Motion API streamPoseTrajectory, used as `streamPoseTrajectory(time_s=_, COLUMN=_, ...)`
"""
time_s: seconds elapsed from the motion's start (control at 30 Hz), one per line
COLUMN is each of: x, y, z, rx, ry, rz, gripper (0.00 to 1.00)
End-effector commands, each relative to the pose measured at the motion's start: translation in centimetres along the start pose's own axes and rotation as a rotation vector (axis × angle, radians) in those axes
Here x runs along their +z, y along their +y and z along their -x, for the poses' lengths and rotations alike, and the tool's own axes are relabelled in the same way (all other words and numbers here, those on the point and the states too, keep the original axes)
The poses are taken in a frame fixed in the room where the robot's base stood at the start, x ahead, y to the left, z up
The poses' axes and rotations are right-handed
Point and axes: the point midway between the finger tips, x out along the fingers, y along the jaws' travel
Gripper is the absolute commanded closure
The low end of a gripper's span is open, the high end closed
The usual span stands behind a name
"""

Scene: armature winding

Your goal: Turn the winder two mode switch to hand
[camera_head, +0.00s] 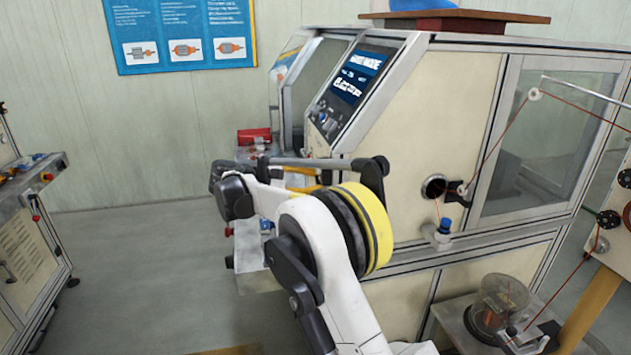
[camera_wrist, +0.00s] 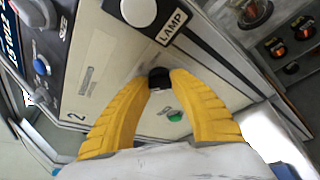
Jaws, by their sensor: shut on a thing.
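In the wrist view a small black knob (camera_wrist: 159,73) stands on the cream panel (camera_wrist: 112,70) of the machine, and I take it for the mode switch. My gripper (camera_wrist: 161,84) has two yellow ribbed fingers, and their tips are closed on the two sides of this knob. The figure 2 is printed on the panel to the left. The switch's position marks and pointer are hidden or too small to read. In the head view my arm covers the fingertips and the knob; the winding machine (camera_head: 440,120) stands just beyond.
In the wrist view a white round lamp (camera_wrist: 138,12) labelled LAMP sits above the knob, and a green button (camera_wrist: 175,115) sits below, between my fingers. A blue button (camera_wrist: 40,67) is at left. In the head view the floor (camera_head: 150,270) left of my arm is clear.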

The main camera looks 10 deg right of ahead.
Motion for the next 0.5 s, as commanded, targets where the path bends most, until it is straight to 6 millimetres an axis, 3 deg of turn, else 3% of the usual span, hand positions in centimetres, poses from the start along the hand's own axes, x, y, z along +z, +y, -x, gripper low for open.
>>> streamPoseTrajectory(time_s=0.17, x=0.03, y=0.01, z=-0.07, rx=0.0, ry=-0.001, rz=0.0, gripper=1.0)
streamPoseTrajectory(time_s=0.2, x=0.03, y=0.01, z=-0.07, rx=0.0, ry=-0.001, rz=0.0, gripper=0.61)
streamPoseTrajectory(time_s=0.23, x=0.03, y=0.01, z=-0.06, rx=0.0, ry=-0.001, rz=0.0, gripper=0.52)
streamPoseTrajectory(time_s=0.5, x=0.01, y=-0.01, z=-0.02, rx=0.0, ry=0.0, rz=-0.001, gripper=0.5)
